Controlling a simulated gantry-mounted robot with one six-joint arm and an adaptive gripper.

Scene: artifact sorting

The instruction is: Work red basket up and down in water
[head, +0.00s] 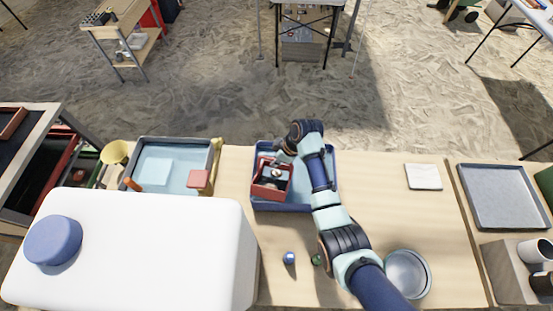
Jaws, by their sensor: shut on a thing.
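The red basket (258,190) is at the left side of a blue tub (297,207) near the middle of the table. Something dark and pale shows inside the basket. My gripper (281,158) is at the basket's upper rim and shut on it; the fingertips are small and partly hidden. I cannot tell how high the basket is above the tub floor, nor whether the blue tub holds water. A grey-rimmed basin (160,181) at the left has a pale blue, water-like surface.
A small red block (199,179) and a yellow bar (217,150) are at the basin's right edge. A blue ball (289,258), a green ball (316,260) and a metal bowl (407,274) are near the front. A white pad (423,177) lies right; the table around it is clear.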

